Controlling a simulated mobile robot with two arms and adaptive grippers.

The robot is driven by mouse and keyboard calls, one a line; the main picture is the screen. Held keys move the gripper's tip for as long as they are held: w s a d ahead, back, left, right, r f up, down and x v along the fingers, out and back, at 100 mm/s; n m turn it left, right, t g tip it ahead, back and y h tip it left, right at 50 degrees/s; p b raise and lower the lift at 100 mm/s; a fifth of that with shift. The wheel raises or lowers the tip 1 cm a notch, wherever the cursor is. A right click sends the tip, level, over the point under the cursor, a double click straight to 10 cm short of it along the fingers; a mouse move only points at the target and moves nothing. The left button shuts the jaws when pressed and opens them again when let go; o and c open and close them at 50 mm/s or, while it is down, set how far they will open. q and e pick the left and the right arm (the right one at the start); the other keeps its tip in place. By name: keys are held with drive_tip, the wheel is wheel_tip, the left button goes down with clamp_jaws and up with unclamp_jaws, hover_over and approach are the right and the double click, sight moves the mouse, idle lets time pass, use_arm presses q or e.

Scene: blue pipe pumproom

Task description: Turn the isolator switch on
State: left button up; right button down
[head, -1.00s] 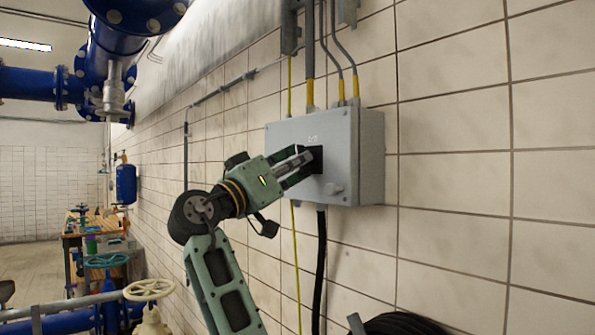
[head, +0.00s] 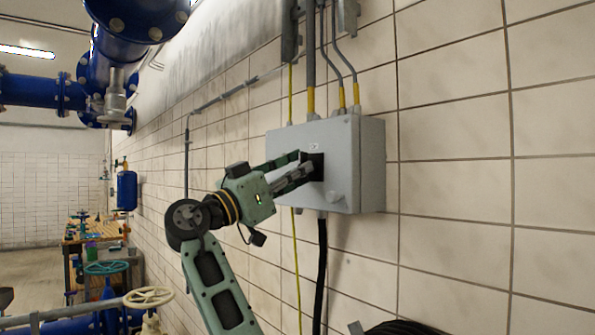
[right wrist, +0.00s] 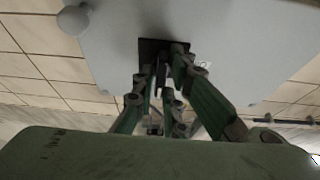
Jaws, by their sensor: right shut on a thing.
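The isolator switch is a grey wall box (head: 345,165) with a black square plate (head: 319,160) on its front. The right wrist view shows the box (right wrist: 112,50) and the plate (right wrist: 148,46) from close up. My right gripper (head: 306,169) reaches the plate from the left. In the right wrist view its fingertips (right wrist: 164,66) are shut on the switch handle in front of the plate. The fingers hide most of the handle, so its exact angle cannot be told. A small label above the plate is unreadable. My left gripper is not in view.
Conduits with yellow ends (head: 341,97) enter the box from above, and a black cable (head: 322,265) hangs below. Blue pipes (head: 35,88) and a handwheel (head: 148,297) stand left. The tiled wall (head: 455,180) right of the box is clear.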

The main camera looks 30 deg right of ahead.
drive_tip(key=c, duration=1.8)
unclamp_jaws()
drive_tip(key=shift+w, duration=0.15)
drive_tip(key=shift+c, duration=0.2)
drive_tip(key=shift+a, duration=0.1)
drive_tip(key=v, duration=1.2)
